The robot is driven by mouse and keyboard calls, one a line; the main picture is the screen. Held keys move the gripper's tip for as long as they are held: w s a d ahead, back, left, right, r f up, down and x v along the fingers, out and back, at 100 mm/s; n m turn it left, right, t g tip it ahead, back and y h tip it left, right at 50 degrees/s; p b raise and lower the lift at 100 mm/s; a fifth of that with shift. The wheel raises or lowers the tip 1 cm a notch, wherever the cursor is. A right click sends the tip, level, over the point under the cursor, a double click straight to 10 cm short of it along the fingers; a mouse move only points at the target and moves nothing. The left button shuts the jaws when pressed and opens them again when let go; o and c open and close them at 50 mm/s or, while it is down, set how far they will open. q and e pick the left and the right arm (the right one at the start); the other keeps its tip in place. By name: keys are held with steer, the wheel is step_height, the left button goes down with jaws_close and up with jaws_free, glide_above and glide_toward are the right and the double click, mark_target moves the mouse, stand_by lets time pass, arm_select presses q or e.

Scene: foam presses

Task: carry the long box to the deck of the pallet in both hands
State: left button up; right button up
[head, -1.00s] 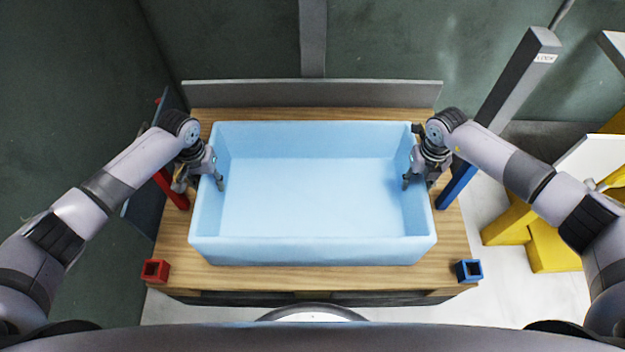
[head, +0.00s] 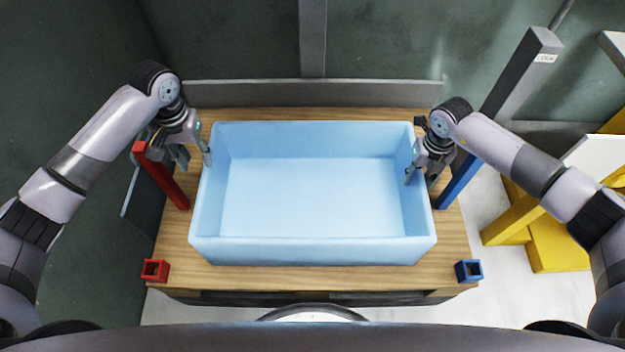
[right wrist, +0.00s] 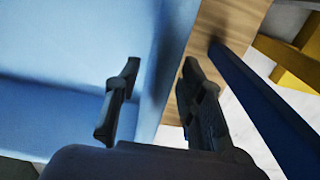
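The long box (head: 312,250) is a light blue, open-topped, empty tub. It rests level on the wooden deck of the pallet (head: 300,278). My left gripper (head: 192,160) is open and empty, raised just left of the box's left wall. My right gripper (head: 423,172) is at the right wall. In the right wrist view, its two fingers (right wrist: 160,100) stand apart with the box wall (right wrist: 172,60) between them, and gaps show on both sides. The outer finger is partly hidden in the head view.
A red post (head: 160,175) and a blue post (head: 460,183) flank the deck. A red socket (head: 155,270) and a blue socket (head: 469,270) sit at its front corners. A grey board (head: 312,93) stands behind. Yellow structures (head: 550,245) are at the right.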

step_height(320, 180, up, 9)
steer(key=shift+r, duration=0.2)
arm_select(q)
steer(key=shift+s, duration=0.1)
arm_select(e)
steer(key=shift+s+f, duration=0.1)
steer(key=shift+s, duration=0.05)
stand_by(0.4)
